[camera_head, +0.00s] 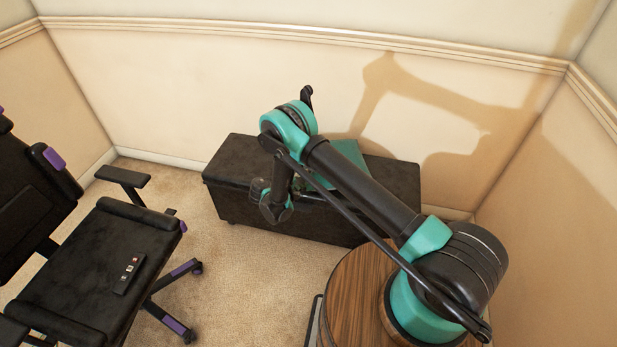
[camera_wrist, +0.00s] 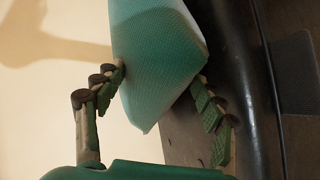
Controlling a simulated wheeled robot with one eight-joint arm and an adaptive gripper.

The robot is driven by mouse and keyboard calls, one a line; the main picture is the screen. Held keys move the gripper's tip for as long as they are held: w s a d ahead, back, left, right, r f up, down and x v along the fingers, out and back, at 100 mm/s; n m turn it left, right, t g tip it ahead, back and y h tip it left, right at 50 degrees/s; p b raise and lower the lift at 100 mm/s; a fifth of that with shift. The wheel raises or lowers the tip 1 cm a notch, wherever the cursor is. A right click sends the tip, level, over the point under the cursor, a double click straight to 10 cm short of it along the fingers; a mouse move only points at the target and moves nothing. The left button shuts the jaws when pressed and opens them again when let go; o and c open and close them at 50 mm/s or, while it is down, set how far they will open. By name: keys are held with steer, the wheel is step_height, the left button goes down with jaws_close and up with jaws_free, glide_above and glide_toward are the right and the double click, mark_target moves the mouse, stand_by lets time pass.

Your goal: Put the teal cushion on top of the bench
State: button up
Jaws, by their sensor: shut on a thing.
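The teal cushion (camera_head: 345,160) shows partly behind my arm in the head view, over the top of the black bench (camera_head: 240,160). In the wrist view, one corner of the cushion (camera_wrist: 160,50) points down between the fingers of my gripper (camera_wrist: 160,76). The fingers lie at either side of this corner, and my gripper is shut on it. The dark bench (camera_wrist: 242,80) fills much of the right side of the wrist view. My arm hides part of the cushion and the fingertips in the head view. I cannot tell whether the cushion touches the bench top.
A black office chair (camera_head: 90,265) with a remote (camera_head: 128,274) on its seat stands at the left. The bench stands along the back wall (camera_head: 220,80). Bare carpet (camera_head: 240,275) lies between chair and bench.

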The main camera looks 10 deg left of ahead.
steer(key=o, duration=1.5)
